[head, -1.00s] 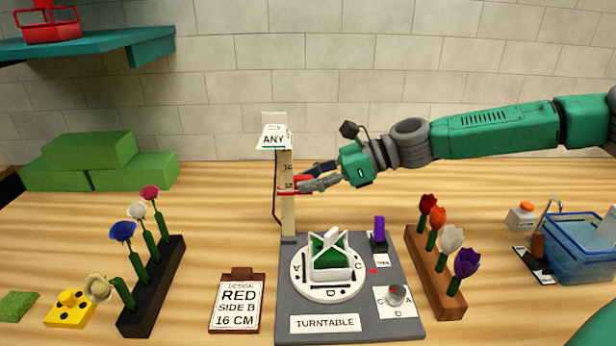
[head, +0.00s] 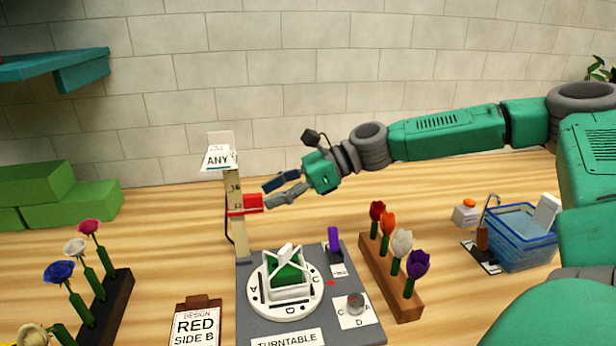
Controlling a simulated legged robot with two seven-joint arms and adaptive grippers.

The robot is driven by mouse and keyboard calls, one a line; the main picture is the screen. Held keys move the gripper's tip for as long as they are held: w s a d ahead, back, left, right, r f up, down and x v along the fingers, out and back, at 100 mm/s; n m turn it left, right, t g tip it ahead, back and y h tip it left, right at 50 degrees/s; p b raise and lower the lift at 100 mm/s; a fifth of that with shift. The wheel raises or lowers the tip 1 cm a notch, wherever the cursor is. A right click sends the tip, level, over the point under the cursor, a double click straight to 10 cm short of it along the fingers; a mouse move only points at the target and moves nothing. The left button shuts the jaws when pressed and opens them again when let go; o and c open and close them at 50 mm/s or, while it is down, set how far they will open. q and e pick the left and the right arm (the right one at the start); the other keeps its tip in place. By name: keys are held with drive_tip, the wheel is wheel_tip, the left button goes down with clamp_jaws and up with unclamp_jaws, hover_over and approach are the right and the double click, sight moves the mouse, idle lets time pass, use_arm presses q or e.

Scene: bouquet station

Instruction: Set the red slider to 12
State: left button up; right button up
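The red slider (head: 253,203) sits on the upright wooden post (head: 241,238) behind the turntable. A mark that looks like 12 shows at the slider's level, with 16 above it; the small print is hard to read. My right gripper (head: 266,195) is just right of the slider's red block. Its dark upper finger and grey lower finger are parted, with nothing seen between them. The lower fingertip is very close to the block; I cannot tell whether they touch. My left gripper is out of view.
A sign reading ANY (head: 218,159) tops the post. The grey turntable board (head: 262,325) lies in front. Flower racks stand left (head: 112,305) and right (head: 408,305). A design card (head: 196,328) is at front left, a blue bin (head: 520,240) at right.

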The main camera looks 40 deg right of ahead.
drive_tip(key=v, duration=0.8)
drive_tip(key=shift+d, duration=0.5)
drive_tip(key=shift+f, duration=0.1)
